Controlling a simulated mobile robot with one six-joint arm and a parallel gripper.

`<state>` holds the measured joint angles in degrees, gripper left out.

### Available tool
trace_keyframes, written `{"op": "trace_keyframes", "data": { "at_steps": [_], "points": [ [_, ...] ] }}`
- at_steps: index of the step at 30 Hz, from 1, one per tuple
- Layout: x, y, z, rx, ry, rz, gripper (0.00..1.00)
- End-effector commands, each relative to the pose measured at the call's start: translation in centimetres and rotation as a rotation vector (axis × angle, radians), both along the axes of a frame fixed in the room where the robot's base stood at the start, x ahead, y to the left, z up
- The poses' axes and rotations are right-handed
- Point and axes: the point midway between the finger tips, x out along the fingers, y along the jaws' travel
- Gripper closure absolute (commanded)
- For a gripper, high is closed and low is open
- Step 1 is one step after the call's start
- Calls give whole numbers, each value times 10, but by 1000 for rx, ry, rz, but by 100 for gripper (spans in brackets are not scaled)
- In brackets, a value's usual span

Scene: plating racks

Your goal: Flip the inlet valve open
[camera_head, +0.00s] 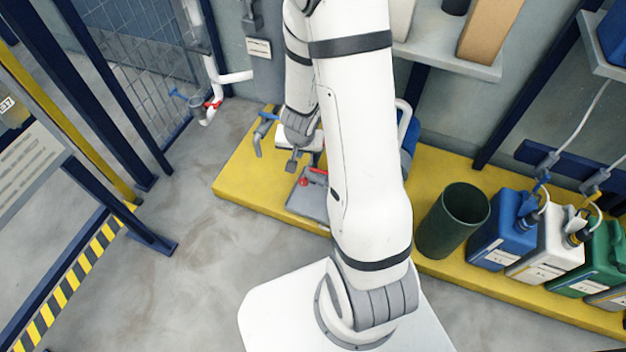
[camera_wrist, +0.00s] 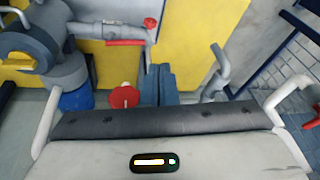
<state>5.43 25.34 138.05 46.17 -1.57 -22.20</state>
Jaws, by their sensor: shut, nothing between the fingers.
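My gripper (camera_wrist: 158,70) is shut and empty, its two blue-grey fingers side by side in the wrist view. It also shows in the head view (camera_head: 291,166), pointing down over the yellow plinth. In the wrist view a red lever (camera_wrist: 125,43) lies along a grey pipe fitting, up and left of the fingertips and apart from them. A round red knob (camera_wrist: 125,96) is just left of the fingers. A small red cap (camera_wrist: 150,23) tops the pipe end. I cannot tell for certain which one is the inlet valve.
A grey pump body (camera_wrist: 35,45) with a blue part (camera_wrist: 76,98) stands at the left of the wrist view. An upright grey pipe (camera_wrist: 219,65) is right of the fingers. In the head view a dark green bin (camera_head: 452,222) and several jugs line the yellow plinth (camera_head: 238,172).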

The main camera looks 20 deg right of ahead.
Motion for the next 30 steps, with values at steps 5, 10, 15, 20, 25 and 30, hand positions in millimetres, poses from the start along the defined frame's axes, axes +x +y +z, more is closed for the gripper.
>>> {"op": "trace_keyframes", "data": {
  "at_steps": [5, 10, 15, 20, 25, 30],
  "points": [
    [-6, -19, -74, -60, 34, -73, 100],
    [-10, -28, -96, -91, 48, -104, 100],
    [-8, -31, -109, -96, 51, -108, 100],
    [-3, -35, -133, -96, 50, -107, 100],
    [4, -39, -161, -95, 50, -106, 100],
    [11, -44, -189, -95, 50, -106, 100]
  ]
}}
